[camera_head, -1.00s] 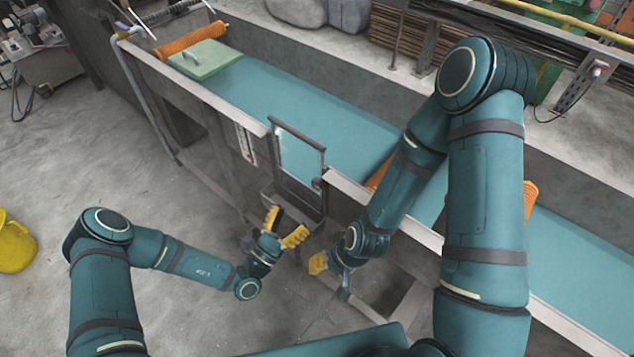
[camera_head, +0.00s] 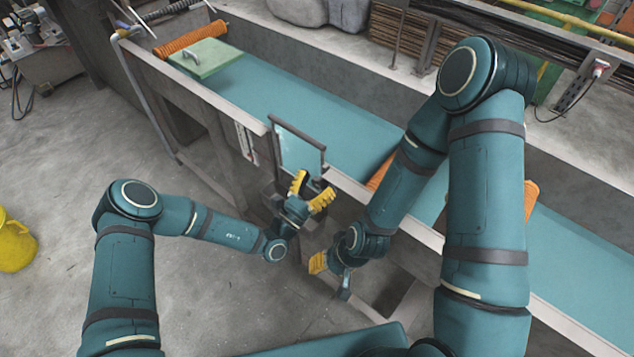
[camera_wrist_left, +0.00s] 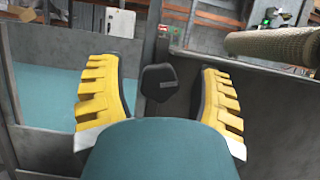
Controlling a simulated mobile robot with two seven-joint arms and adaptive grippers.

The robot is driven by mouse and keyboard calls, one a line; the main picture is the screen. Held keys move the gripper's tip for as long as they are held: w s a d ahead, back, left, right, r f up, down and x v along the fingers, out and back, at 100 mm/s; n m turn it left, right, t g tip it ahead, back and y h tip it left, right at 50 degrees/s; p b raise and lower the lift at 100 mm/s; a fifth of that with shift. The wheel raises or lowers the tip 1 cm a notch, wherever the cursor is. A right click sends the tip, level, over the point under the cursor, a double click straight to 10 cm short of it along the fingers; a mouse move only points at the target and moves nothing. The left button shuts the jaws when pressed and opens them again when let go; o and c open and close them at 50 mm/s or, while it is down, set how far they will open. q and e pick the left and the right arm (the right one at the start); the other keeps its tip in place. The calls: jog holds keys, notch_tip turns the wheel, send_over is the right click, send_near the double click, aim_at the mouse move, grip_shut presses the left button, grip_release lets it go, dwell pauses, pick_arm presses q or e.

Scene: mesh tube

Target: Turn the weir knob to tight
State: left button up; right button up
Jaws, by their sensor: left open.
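The weir knob (camera_wrist_left: 159,83) is a dark, faceted knob on the grey frame, seen in the left wrist view between the two yellow fingers of my left gripper (camera_wrist_left: 160,72). The fingers stand apart on either side of it, with gaps showing. In the head view my left gripper (camera_head: 311,188) is open at the weir gate (camera_head: 298,150), by its right post; the knob is hard to make out there. My right gripper (camera_head: 318,263) hangs lower, beside the trough; only one yellow finger shows clearly.
My right arm crosses over the trough. A pale mesh tube (camera_wrist_left: 280,45) shows at upper right in the wrist view.

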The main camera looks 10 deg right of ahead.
pick_arm(q)
grip_shut()
jog(key=m+g+h+p, duration=0.1)
jog(key=m+g, duration=0.1)
jog(key=m, duration=0.2)
jog(key=shift+r, duration=0.1)
jog(key=shift+m+g+h+p, duration=0.3)
jog(key=shift+m+g, duration=0.45)
jog(key=shift+m, duration=0.7)
jog(key=shift+m+g+h+p, duration=0.3)
jog(key=shift+m+g, duration=0.45)
jog(key=shift+m, duration=0.7)
grip_release()
